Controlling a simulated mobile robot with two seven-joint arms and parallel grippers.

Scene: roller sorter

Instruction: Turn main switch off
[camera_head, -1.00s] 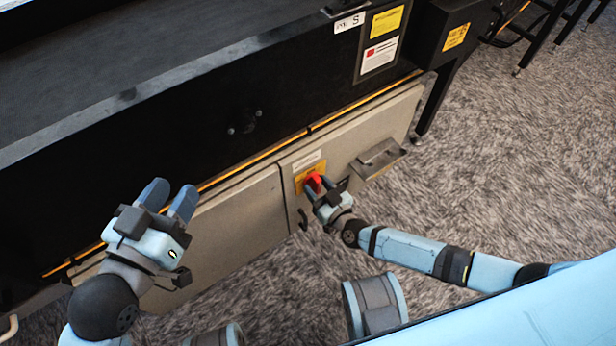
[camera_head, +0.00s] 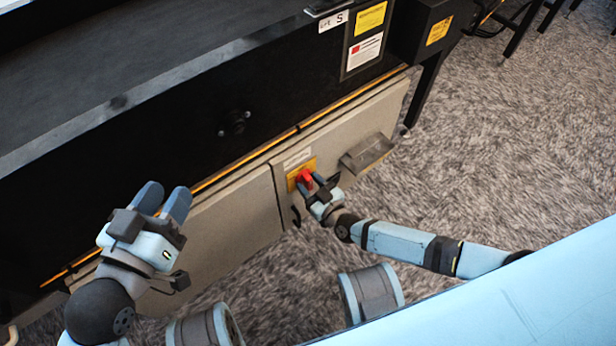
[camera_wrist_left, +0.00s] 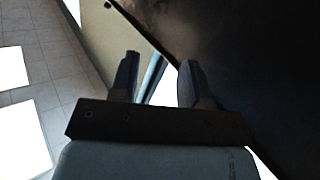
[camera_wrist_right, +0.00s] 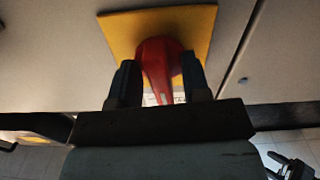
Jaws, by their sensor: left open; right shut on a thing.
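The main switch (camera_head: 305,179) is a red rotary handle on a yellow plate (camera_head: 293,181), mounted on the grey cabinet front. My right gripper (camera_head: 316,183) is at the switch, its fingers on either side of the red handle. In the right wrist view the red switch (camera_wrist_right: 160,68) sits between the two fingertips (camera_wrist_right: 160,80), with the yellow plate (camera_wrist_right: 120,28) behind it. The fingers hide part of the handle's sides. My left gripper (camera_head: 162,200) is open and empty, in front of the black machine side. It also shows open in the left wrist view (camera_wrist_left: 158,78).
The grey cabinet (camera_head: 235,213) runs below the black machine side (camera_head: 150,150). A grey bracket-like box (camera_head: 367,153) juts from the cabinet right of the switch. A dark hook-like handle (camera_head: 296,216) is just below the switch. Carpeted floor (camera_head: 500,150) is open to the right.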

